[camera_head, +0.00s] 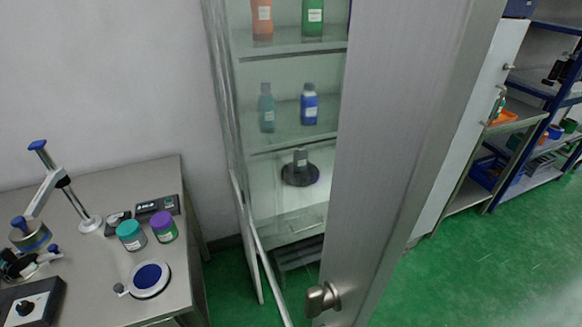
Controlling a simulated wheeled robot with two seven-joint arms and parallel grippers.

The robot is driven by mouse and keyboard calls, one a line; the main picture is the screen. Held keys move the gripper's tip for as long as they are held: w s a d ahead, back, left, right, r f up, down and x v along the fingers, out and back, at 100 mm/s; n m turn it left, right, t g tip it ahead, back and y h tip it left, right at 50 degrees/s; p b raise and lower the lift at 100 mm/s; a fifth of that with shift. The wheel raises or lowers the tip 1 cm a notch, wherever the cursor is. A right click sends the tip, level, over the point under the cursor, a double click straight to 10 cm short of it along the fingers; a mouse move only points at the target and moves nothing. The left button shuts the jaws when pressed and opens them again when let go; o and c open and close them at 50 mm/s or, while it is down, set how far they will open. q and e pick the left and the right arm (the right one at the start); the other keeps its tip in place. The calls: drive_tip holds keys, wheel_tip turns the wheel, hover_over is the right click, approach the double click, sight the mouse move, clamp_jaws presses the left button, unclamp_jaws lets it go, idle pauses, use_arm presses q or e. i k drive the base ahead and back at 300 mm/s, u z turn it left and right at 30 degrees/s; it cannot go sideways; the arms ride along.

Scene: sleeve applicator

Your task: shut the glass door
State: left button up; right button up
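A tall cabinet (292,142) stands in the middle of the head view, with its shelves visible. A large grey door leaf (395,130) with a metal frame stands at its right side, swung out toward me, so the cabinet looks open. A narrow, pale framed panel (228,120) runs along the cabinet's left side. Neither of my grippers is identifiable in this view.
Bottles, including a blue one (309,105), stand on the cabinet shelves. A steel table (100,262) at left carries jars and lab devices. Blue shelving (540,90) stands at right. Green floor (460,285) is clear in front of it.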

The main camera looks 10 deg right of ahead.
sight(413, 68)
drive_tip(key=z, duration=0.05)
drive_tip(key=k, duration=1.15)
drive_tip(key=u, duration=0.45)
